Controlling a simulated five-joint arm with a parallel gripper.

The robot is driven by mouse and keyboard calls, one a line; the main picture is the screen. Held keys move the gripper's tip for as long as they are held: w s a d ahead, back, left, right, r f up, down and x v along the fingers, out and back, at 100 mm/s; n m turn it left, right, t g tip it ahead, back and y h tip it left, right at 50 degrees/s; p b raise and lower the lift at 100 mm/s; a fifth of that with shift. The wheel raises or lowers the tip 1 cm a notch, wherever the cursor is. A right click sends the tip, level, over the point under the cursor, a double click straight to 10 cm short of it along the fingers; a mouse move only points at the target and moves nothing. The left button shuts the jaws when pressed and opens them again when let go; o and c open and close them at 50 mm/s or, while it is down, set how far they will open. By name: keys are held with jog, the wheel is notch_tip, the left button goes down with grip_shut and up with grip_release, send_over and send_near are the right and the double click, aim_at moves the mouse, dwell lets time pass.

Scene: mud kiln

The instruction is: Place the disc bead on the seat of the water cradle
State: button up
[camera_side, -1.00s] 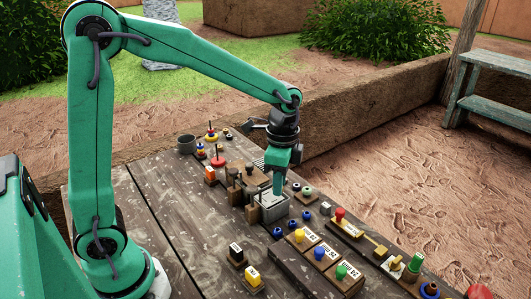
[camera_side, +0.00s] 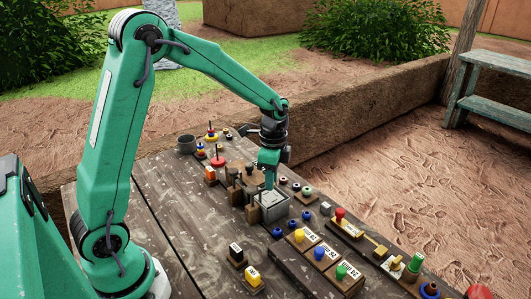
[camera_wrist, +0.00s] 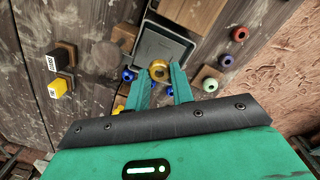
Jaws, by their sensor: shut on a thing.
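A yellow disc bead with a dark centre hole (camera_wrist: 159,71) sits between my fingertips in the wrist view. My gripper (camera_wrist: 162,83) is shut on it. In the side view my gripper (camera_side: 270,186) points down at the far edge of the water cradle, a grey square box (camera_side: 276,211) with brown blocks beside it. The cradle also shows in the wrist view (camera_wrist: 165,50), just beyond the bead. I cannot tell whether the bead touches the cradle. In the side view the bead is too small or hidden to make out.
Blue beads (camera_side: 277,233) lie in front of the cradle, and several small pegs and beads (camera_side: 307,191) lie to its right. Labelled blocks with coloured knobs (camera_side: 319,254) stand nearer. A black block (camera_side: 235,251) and a yellow block (camera_side: 253,275) stand on open boards at front left.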

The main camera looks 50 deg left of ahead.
aim_at(271, 197)
jog(key=shift+f, duration=1.7)
jog(key=shift+f, duration=0.15)
jog(key=o, duration=1)
jog(key=shift+c, duration=0.2)
notch_tip(271, 197, up, 12)
jog(key=shift+w+a, duration=0.15)
jog(key=shift+r, duration=0.2)
